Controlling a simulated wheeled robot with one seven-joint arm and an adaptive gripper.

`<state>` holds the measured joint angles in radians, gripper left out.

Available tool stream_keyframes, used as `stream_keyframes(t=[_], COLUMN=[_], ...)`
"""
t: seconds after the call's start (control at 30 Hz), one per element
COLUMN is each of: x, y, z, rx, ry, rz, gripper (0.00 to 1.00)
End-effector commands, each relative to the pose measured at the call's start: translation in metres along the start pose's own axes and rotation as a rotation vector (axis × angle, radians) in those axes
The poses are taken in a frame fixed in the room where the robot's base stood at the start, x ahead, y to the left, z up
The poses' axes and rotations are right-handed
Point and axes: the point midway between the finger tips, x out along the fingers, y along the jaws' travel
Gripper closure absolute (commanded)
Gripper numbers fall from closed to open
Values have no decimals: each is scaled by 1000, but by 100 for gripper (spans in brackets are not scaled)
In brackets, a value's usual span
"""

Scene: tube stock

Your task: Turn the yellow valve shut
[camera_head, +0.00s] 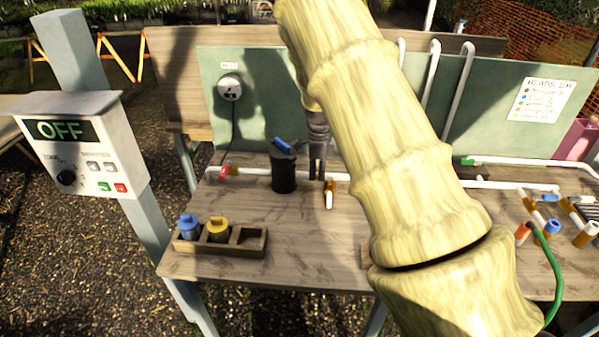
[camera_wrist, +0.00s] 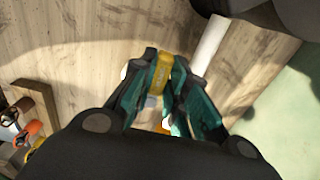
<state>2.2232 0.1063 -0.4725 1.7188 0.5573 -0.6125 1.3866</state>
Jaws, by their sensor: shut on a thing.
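The yellow valve handle (camera_wrist: 161,73) is between my gripper's teal fingertips in the wrist view. My gripper (camera_wrist: 160,84) is shut on it, and the fingers hide the lower part of the valve. A white pipe (camera_wrist: 208,45) runs away from the valve toward the upper right. In the head view my gripper (camera_head: 316,168) points down at the white pipe line on the bench. A brown fitting with a white end (camera_head: 329,195) sticks out toward the front below it. The yellow handle cannot be made out in the head view.
A black canister with a blue handle (camera_head: 283,170) stands close left of my gripper. A red valve (camera_head: 224,172) is further left. A wooden tray (camera_head: 257,252) holds a blue and a yellow item. Several pipe pieces and a green hose (camera_head: 553,270) lie at right. The front-middle bench is clear.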

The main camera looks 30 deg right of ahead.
Motion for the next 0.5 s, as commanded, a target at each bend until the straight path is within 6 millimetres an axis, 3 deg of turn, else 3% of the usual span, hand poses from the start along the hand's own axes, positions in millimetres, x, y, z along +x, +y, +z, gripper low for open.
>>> stream_keyframes(t=[0.17, 0.5], x=[2, 2], y=[0, 0], z=[-12, -13], rx=[31, 35], ry=[1, 1], rz=[3, 2], gripper=[100, 100])
